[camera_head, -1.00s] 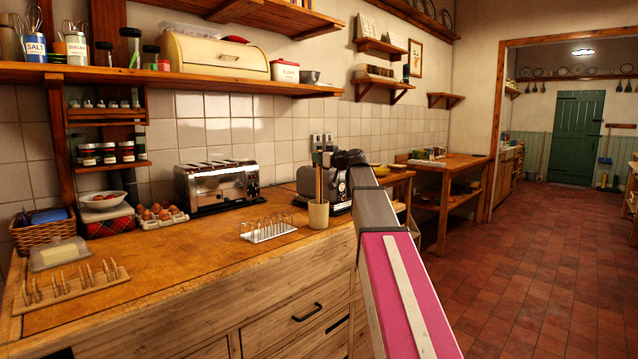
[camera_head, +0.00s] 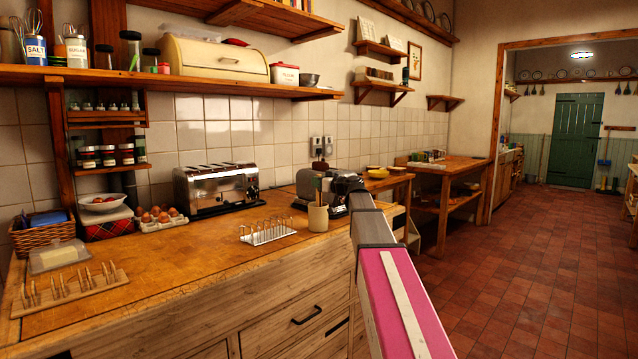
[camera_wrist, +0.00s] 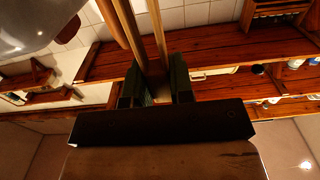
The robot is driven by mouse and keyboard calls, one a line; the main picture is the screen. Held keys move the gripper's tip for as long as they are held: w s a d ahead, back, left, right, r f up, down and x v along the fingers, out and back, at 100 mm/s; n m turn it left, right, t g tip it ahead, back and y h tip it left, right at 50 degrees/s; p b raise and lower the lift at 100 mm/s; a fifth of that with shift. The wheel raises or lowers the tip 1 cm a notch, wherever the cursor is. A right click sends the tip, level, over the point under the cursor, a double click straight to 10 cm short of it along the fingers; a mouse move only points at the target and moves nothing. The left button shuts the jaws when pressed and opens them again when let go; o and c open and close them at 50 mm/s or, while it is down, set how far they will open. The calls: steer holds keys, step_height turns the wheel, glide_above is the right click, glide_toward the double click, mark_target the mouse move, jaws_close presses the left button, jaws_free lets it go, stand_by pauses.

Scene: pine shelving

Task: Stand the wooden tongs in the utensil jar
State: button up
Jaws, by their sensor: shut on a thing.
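The wooden tongs (camera_wrist: 160,35) show in the wrist view as two slim wooden arms running up from between my fingers. My gripper (camera_wrist: 155,85) is shut on them. The inside of the jar is hidden.
A white toast rack (camera_head: 267,232) stands left of the jar. A grey appliance (camera_head: 312,184) is close behind it. A chrome toaster (camera_head: 217,187), egg tray (camera_head: 160,218) and butter dish (camera_head: 58,256) stand further left. The front middle of the counter (camera_head: 190,262) is clear.

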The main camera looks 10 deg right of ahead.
steer(key=shift+f, duration=0.1)
steer(key=o, duration=0.8)
steer(key=shift+o, duration=0.2)
steer(key=shift+s+d, duration=0.2)
steer(key=shift+s, duration=0.1)
steer(key=v, duration=1.1)
